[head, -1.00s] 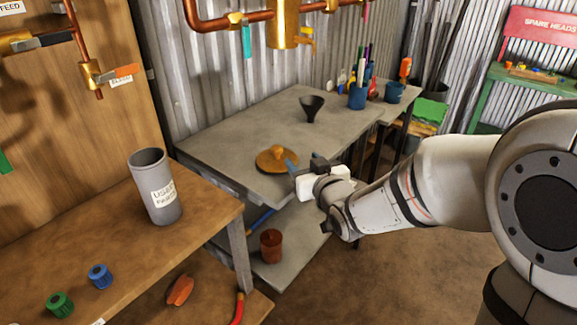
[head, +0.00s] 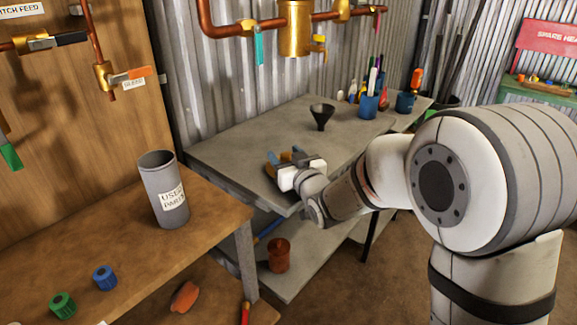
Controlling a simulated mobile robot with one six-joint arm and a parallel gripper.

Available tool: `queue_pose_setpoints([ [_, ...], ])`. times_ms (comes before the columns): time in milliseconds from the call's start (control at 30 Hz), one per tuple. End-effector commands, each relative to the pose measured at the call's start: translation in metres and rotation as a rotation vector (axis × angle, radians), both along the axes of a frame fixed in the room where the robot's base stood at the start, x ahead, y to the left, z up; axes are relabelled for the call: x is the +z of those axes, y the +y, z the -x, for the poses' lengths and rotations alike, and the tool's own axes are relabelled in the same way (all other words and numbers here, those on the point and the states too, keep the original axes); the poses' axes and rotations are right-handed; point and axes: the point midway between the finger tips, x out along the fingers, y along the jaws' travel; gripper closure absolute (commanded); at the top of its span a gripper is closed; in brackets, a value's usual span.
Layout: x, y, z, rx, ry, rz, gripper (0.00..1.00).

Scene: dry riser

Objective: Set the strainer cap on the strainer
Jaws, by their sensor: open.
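The strainer cap (head: 285,157) is a brass-coloured round piece with a knob, lying on the grey metal table near its front edge. Most of it is hidden behind my gripper. My gripper (head: 284,155) is over the cap, its blue fingers open on either side of the knob. I cannot tell whether they touch it. The brass cylinder on the copper pipe at the top, which looks like the strainer (head: 296,30), is behind and above the table. Its upper end is cut off by the picture edge.
A dark funnel (head: 322,115) stands on the grey table (head: 235,150), with blue cups of tools (head: 368,105) farther back. On the wooden bench at left are a grey labelled canister (head: 165,190) and green and blue caps (head: 104,278). A brown pot (head: 279,255) stands on the lower shelf.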

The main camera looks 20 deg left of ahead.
Motion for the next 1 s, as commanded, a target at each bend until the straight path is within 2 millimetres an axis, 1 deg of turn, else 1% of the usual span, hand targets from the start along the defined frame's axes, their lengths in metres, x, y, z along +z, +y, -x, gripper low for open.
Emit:
queue_pose_setpoints([
  [67, 0.0, -0.0003, 0.0001, 0.0, 0.0, 0.0, 0.48],
  [100, 0.0, -0.0005, 0.0001, -0.001, 0.0, 0.0, 0.49],
  [700, 0.0, -0.0014, -0.0001, -0.002, 0.0, 0.0, 0.98],
  [733, 0.0, -0.0014, -0.0002, -0.002, 0.0, 0.0, 1.0],
  [1000, 0.0006, -0.0017, -0.0005, -0.002, -0.001, -0.001, 1.0],
])
